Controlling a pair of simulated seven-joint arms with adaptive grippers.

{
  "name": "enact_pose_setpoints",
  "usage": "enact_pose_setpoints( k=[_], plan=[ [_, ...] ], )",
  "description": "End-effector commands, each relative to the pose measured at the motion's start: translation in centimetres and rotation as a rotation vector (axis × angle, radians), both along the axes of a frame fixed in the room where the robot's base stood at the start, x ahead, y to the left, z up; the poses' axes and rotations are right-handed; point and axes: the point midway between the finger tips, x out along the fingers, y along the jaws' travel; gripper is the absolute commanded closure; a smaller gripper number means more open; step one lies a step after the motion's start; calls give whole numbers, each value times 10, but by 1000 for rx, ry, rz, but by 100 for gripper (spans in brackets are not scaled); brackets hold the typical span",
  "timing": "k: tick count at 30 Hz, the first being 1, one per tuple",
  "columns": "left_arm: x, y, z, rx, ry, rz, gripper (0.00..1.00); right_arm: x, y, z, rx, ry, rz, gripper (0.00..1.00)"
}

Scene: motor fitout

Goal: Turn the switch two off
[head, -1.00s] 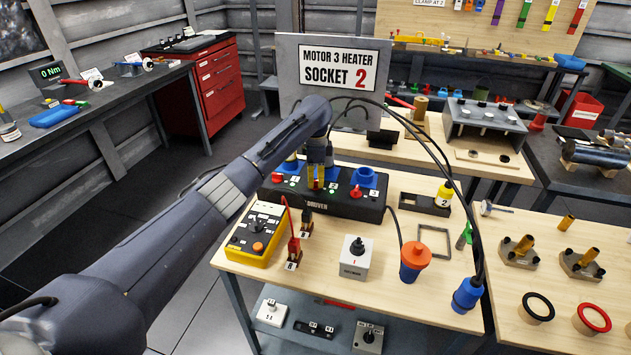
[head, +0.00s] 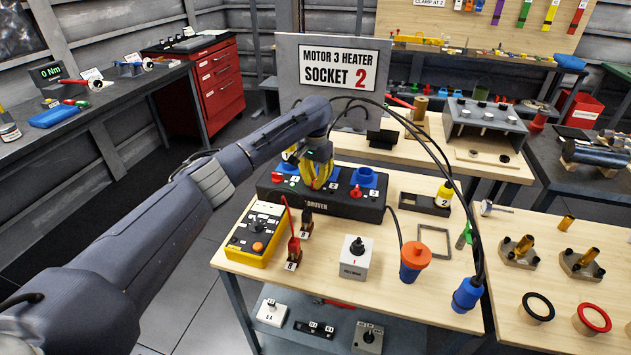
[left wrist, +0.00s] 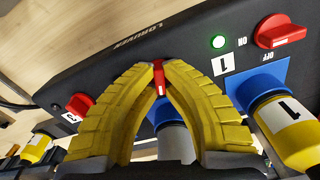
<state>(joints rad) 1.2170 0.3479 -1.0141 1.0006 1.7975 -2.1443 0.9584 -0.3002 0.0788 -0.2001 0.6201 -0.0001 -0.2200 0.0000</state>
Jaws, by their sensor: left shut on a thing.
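The black switch box (head: 340,206) lies along the far edge of the light wooden table. My left gripper (head: 317,185) has its yellow fingers down on the middle of the box. In the left wrist view the fingertips (left wrist: 158,66) are closed on a small red switch knob (left wrist: 159,78), between switch 1 (left wrist: 282,31) and switch 3 (left wrist: 80,104). The label and lamp of the middle switch are hidden. Switch 1 has a lit green lamp (left wrist: 218,42) beside it. A yellow plug marked 1 (left wrist: 288,122) sits in the blue socket there. My right gripper is not seen.
A yellow control box (head: 257,234), red clips (head: 294,248), a grey switch block (head: 355,259) and an orange-topped blue connector (head: 414,261) stand in front of the black box. Black cables hang on the right to a blue plug (head: 467,296). A sign (head: 337,69) reads "Motor 3 heater socket 2".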

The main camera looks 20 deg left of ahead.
Motion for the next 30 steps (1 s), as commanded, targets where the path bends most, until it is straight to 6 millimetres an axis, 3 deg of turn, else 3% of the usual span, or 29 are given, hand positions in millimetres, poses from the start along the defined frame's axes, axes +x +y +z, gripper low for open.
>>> enact_pose_setpoints(
  k=[13, 30],
  plan=[
    [0, 0, 0, 1, 1, 262, 100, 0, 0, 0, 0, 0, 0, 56],
    [0, 0, -1, 0, 1, 324, 100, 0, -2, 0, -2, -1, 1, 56]
  ],
)
